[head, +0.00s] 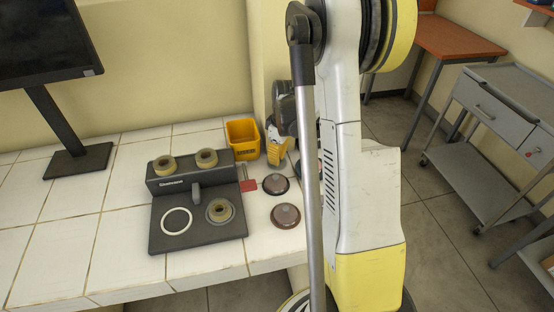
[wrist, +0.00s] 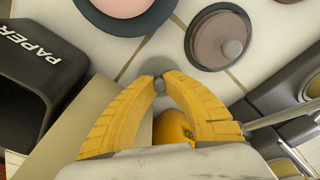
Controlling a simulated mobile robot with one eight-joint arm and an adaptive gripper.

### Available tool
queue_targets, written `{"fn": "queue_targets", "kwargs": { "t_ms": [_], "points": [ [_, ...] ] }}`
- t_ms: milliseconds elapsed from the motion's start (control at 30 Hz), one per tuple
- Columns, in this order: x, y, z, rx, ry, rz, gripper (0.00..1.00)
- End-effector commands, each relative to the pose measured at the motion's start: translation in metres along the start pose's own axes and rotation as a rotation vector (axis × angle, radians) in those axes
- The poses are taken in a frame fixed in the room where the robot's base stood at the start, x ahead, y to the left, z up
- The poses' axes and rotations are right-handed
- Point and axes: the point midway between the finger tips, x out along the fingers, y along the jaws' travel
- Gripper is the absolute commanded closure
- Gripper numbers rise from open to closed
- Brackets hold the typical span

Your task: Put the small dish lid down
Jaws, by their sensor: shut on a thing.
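My gripper (wrist: 160,82) has its yellow fingers closed on a small round knob. A grey disc (wrist: 158,64), seemingly the small dish lid, shows around and beyond the fingertips in the wrist view. I cannot tell whether it touches the bench. In the head view my gripper (head: 277,155) is over the bench beside the yellow bin, and the held lid cannot be made out. A brownish lidded dish with a knob (wrist: 207,50) lies apart from the fingers. A pink, dark-rimmed dish (wrist: 120,6) is cut off at the top of the wrist view.
Two knobbed brown dishes (head: 274,187) (head: 285,217) sit right of a dark instrument (head: 166,241) holding several rings. A yellow bin (head: 243,136) stands behind. A black PAPER bin (wrist: 30,75) is left in the wrist view. Bare tiles lie left of the instrument.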

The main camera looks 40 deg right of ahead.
Motion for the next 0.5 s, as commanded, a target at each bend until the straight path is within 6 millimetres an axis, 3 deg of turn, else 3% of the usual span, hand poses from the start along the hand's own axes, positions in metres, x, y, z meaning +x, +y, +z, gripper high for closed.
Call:
{"fn": "queue_targets", "kwargs": {
  "t_ms": [133,200,233,500],
  "points": [
    [0.0042,0.0000,0.0005,0.000,0.000,0.000,1.00],
    [0.0034,0.0000,0.0004,0.000,0.000,0.000,0.75],
    [0.0032,0.0000,0.0004,0.000,0.000,0.000,0.69],
    [0.0021,0.0000,0.0003,0.000,0.000,0.000,0.69]
  ]
}}
